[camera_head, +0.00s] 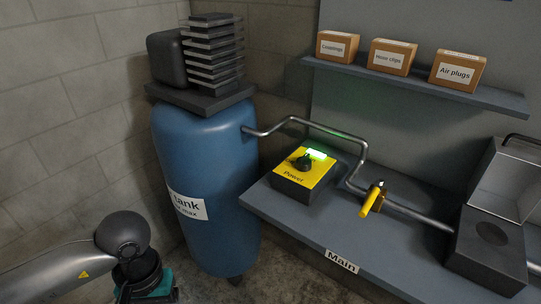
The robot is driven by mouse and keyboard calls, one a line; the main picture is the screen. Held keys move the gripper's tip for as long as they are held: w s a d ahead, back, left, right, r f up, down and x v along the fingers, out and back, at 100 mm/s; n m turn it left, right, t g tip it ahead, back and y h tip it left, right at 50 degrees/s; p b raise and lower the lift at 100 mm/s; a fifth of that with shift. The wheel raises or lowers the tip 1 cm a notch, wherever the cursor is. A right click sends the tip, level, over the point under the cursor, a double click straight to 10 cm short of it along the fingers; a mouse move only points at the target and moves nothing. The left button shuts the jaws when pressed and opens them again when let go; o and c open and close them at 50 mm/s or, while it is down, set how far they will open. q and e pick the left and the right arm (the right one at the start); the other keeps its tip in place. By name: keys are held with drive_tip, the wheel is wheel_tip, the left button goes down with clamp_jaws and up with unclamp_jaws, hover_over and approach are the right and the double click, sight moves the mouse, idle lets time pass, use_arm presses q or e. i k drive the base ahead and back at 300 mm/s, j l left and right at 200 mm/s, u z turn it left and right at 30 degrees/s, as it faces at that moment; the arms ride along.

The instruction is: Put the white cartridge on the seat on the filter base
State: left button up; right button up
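I see no white cartridge in this view. No part here is clearly the filter base or its seat. A dark box (487,252) with a round dark recess in its top stands at the right end of the bench; I cannot tell whether it is the filter base. My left arm comes in at the lower left, its wrist near the bottom edge, and its gripper fingers do not show. My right gripper is out of view.
A blue tank (205,190) stands left of the bench (300,226) labelled "Main". The bench bears a yellow-topped power box (305,174) with a lit green lamp, and a metal pipe with a yellow-handled valve (372,198). Labelled cartons (392,57) stand on a shelf above.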

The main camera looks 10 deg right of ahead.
sight(491, 234)
drive_tip(key=z, duration=1.45)
